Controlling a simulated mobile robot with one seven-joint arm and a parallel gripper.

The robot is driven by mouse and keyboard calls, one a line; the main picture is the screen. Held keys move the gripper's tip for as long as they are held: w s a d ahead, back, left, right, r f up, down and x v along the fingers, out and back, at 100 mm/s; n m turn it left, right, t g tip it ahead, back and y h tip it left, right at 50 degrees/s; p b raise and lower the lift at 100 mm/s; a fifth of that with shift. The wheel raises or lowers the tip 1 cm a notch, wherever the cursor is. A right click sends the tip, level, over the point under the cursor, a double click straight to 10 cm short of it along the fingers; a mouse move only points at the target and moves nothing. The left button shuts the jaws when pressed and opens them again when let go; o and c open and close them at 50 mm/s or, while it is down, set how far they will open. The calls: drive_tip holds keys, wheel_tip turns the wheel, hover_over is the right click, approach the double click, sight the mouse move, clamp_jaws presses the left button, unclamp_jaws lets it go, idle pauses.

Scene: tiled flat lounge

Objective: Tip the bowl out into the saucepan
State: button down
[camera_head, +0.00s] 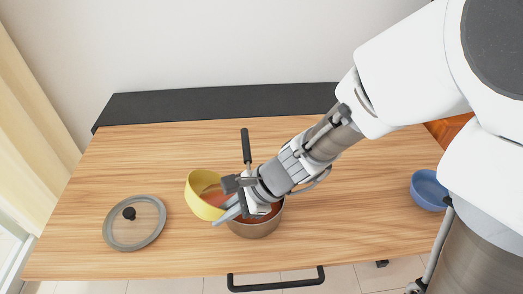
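The yellow bowl (195,205) is tilted, its opening facing right toward the saucepan (253,231). Something reddish shows inside the bowl. My gripper (232,200) is at the bowl's right-hand rim and appears shut on it, though the fingers partly hide the contact. The bowl is at the upper left of the saucepan, its near edge close to the pan's rim. The saucepan is steel-coloured with a long black handle pointing to the back. Reddish-brown colour shows inside it, but my gripper covers most of its opening.
A glass lid (148,232) with a black knob lies at the left of the wooden table (330,245). A blue bowl (428,190) stands at the right edge, near my arm. A dark strip (200,105) runs along the back wall. The table's middle right is clear.

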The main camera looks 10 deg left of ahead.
drive_tip(key=shift+w+d+r+m+g+y, duration=0.15)
drive_tip(key=shift+w+d+r+g+y, duration=0.2)
drive_tip(key=shift+r+y, duration=0.2)
drive_tip(key=shift+w+d+r+m+g+y, duration=0.2)
drive_tip(key=shift+r+g+y, duration=0.25)
drive_tip(key=shift+y, duration=0.2)
idle(1.8)
drive_tip(key=shift+w+d+r+m+g+y+b, duration=0.25)
drive_tip(key=shift+r+g+y+b, duration=0.15)
drive_tip(key=shift+y, duration=0.15)
drive_tip(key=shift+w+d+r+m+g+y+b, duration=0.1)
drive_tip(key=shift+w+d+r+g+y+b, duration=0.15)
drive_tip(key=shift+r+g+y, duration=0.25)
idle(1.5)
drive_tip(key=shift+s+a+p, duration=0.1)
drive_tip(key=shift+p, duration=0.25)
drive_tip(key=shift+s+a+f+n+t+h+p, duration=0.25)
drive_tip(key=shift+f+t+h, duration=0.15)
drive_tip(key=shift+h, duration=0.2)
drive_tip(key=shift+s+a+f+n+t+h+p, duration=0.15)
drive_tip(key=shift+s+a+f+t+h, duration=0.1)
drive_tip(key=shift+f+t+h, duration=0.25)
drive_tip(key=shift+f+h, duration=0.3)
drive_tip(key=shift+h, duration=0.05)
drive_tip(key=shift+a+t, duration=0.1)
drive_tip(key=shift+t, duration=0.2)
